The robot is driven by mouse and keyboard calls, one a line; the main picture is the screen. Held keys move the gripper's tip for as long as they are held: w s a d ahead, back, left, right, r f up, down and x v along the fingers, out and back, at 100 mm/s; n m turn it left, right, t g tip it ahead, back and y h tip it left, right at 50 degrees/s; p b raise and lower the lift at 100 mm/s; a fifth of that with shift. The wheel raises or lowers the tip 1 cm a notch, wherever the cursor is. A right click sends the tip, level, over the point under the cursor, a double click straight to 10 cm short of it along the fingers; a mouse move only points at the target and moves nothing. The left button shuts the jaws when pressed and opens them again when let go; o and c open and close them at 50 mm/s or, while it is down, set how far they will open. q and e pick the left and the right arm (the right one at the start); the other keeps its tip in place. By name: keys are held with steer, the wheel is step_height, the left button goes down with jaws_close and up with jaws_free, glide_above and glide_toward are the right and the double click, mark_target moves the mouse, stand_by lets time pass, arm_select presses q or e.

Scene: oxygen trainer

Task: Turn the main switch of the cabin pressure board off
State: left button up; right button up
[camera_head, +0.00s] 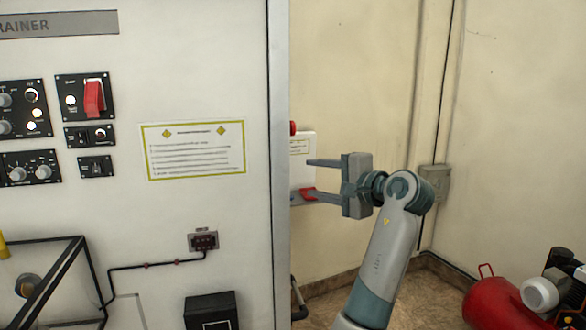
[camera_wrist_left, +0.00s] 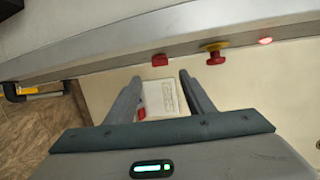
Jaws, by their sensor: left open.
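My left gripper (camera_head: 306,180) is open and empty beside the right edge of the trainer cabinet (camera_head: 200,220). It also shows in the left wrist view (camera_wrist_left: 160,78). Past the cabinet edge is a pale box with a label (camera_head: 301,155), with a red part on top (camera_head: 293,128); a red part (camera_head: 307,194) shows by the lower finger. On the cabinet front, a black panel carries a large red switch (camera_head: 94,97). No readable lettering shows which board is the cabin pressure board or which is its main switch. My right gripper is not in view.
The wrist view shows a red block (camera_wrist_left: 160,60), a red knob on a yellow base (camera_wrist_left: 215,54) and a lit red lamp (camera_wrist_left: 265,40). A red tank (camera_head: 495,304) stands lower right. A grey wall box (camera_head: 436,186) is behind my arm.

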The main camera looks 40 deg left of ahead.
arm_select(q)
steer(key=p+x, duration=0.4)
steer(key=x, duration=0.5)
steer(key=shift+a, duration=0.4)
steer(key=shift+f, duration=0.1)
steer(key=c, duration=1)
